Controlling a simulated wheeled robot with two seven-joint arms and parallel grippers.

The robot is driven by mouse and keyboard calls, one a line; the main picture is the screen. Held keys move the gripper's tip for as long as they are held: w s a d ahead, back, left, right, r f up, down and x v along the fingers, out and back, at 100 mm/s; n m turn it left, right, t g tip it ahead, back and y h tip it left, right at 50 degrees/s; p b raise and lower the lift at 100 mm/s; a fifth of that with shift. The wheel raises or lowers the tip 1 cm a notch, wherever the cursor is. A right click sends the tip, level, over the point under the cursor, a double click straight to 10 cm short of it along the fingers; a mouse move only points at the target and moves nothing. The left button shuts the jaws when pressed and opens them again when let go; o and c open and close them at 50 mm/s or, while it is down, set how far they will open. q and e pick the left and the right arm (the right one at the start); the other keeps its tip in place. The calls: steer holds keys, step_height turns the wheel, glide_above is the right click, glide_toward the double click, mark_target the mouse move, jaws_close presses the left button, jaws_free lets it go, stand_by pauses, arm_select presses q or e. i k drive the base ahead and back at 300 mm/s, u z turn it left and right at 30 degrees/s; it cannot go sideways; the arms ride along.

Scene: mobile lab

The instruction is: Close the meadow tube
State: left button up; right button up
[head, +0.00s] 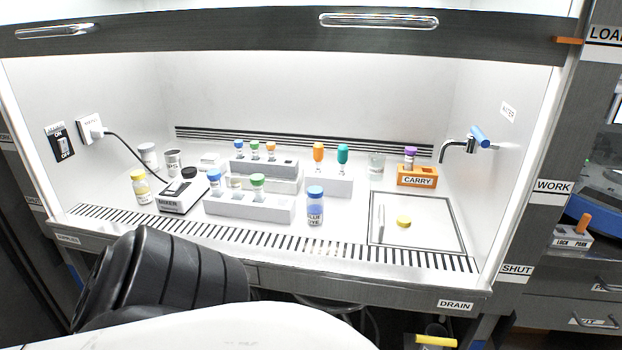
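No label reading meadow is legible, so I cannot tell which tube is meant. The front white rack (250,210) holds a blue-capped tube (215,186), a green-capped tube (257,184) and, between them, a small pale tube top (236,183) with no coloured cap visible. The grey rack (264,165) behind holds several small capped tubes. A white block (330,185) holds an orange-capped tube (318,153) and a teal-capped tube (342,155). A loose yellow cap (404,222) lies on the outlined square at right. Neither gripper is in view.
A mixer (184,192), a yellow-capped bottle (141,188) and a blue dye bottle (315,206) stand on the bench. An orange carry holder (417,177) bears a purple-capped tube (410,158). A tap (457,147) is at right. The raised sash (280,30) spans the top.

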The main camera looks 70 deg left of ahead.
mark_target(235, 178)
steer(key=u, duration=0.95)
